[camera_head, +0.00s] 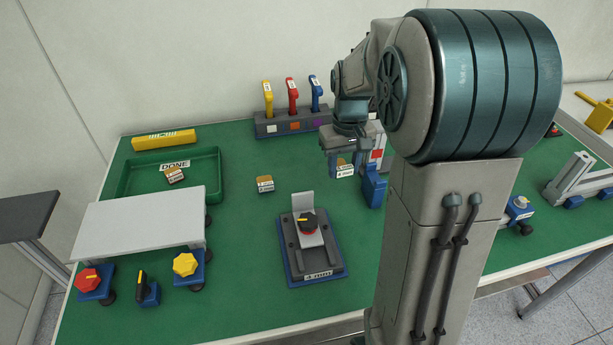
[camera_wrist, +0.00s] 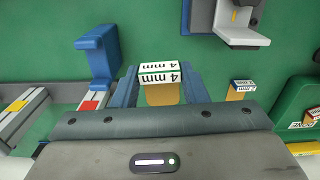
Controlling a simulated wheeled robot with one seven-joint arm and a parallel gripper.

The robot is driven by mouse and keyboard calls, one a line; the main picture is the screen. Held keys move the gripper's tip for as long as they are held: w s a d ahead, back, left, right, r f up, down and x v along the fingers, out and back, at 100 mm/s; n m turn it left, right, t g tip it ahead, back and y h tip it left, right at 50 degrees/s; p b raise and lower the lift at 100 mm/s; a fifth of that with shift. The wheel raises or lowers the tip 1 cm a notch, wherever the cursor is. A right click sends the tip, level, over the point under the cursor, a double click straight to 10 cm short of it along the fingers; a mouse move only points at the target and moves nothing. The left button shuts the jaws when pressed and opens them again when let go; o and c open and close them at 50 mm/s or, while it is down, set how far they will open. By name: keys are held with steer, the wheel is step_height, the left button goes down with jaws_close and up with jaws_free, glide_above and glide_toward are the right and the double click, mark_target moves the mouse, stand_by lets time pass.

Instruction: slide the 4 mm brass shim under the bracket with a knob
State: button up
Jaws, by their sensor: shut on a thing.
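My gripper (camera_wrist: 160,88) is shut on a brass shim (camera_wrist: 161,93) with a white "4 mm" label. In the head view my gripper (camera_head: 343,158) holds the shim (camera_head: 345,171) above the green table, right of and behind the bracket. The grey L-shaped bracket (camera_head: 301,202) has a black-and-red knob (camera_head: 307,223) and sits on a dark fixture with a blue base (camera_head: 317,281). The bracket also shows at the top of the wrist view (camera_wrist: 234,34), apart from the held shim. I cannot make out the gap under the bracket.
A second shim (camera_head: 265,184) stands left of my gripper. Another lies in the green DONE tray (camera_head: 214,183). A blue hook-shaped piece (camera_head: 374,188) stands close right of my gripper. A handle rack (camera_head: 266,129) is behind; a white raised plate (camera_head: 140,222) is left. Table between gripper and bracket looks clear.

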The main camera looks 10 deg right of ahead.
glide_above(309, 182)
step_height(309, 182, down, 7)
steer(key=shift+r+p, duration=0.1)
steer(key=shift+p, duration=0.35)
steer(key=shift+f, duration=1.9)
steer(key=shift+f, duration=0.1)
steer(key=shift+f, duration=0.15)
steer(key=o, duration=1)
steer(key=shift+c, duration=0.2)
